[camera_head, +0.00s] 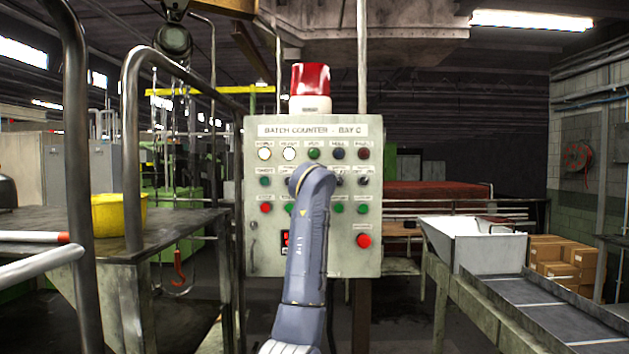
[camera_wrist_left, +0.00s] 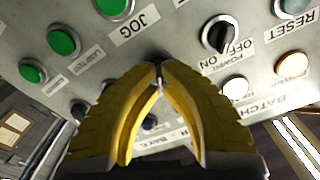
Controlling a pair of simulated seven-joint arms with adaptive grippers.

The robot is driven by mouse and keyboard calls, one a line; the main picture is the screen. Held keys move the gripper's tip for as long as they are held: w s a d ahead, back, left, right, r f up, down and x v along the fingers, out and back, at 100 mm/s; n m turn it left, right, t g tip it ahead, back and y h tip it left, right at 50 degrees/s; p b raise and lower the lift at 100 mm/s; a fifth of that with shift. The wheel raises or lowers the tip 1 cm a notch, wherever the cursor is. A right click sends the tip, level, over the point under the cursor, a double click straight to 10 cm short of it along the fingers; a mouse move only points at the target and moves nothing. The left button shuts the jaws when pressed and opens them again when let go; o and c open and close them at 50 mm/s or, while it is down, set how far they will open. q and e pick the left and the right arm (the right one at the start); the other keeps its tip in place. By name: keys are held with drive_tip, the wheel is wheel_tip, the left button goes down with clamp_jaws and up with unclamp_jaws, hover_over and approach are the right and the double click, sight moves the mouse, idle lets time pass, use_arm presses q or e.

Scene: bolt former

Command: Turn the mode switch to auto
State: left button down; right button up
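The grey control panel (camera_head: 345,263), titled "BATCH COUNTER - BAY C", faces me. My arm covers its middle in the head view and hides the gripper. In the left wrist view, the yellow fingers of my left gripper (camera_wrist_left: 159,70) nearly meet at the tips, close to the panel. A dark part (camera_wrist_left: 154,57), perhaps a switch knob, shows at the tips; whether they grip it is unclear. No label reading mode is legible. Beside the tips is a black selector (camera_wrist_left: 218,33) marked POWER OFF ON. My right gripper is out of view.
Green JOG (camera_wrist_left: 115,5) and other buttons (camera_wrist_left: 62,40) lie near the fingers. White lamps (camera_wrist_left: 235,88) are lit. A red button (camera_head: 363,241) is low on the panel, with a red beacon (camera_head: 310,80) above. Metal rails (camera_head: 132,150) stand left; a chute (camera_head: 545,310) lies right.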

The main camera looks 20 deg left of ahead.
use_arm(q)
drive_tip(key=shift+m, duration=0.6)
drive_tip(key=c, duration=1.5)
unclamp_jaws()
drive_tip(key=shift+c, duration=0.2)
drive_tip(key=v, duration=1.2)
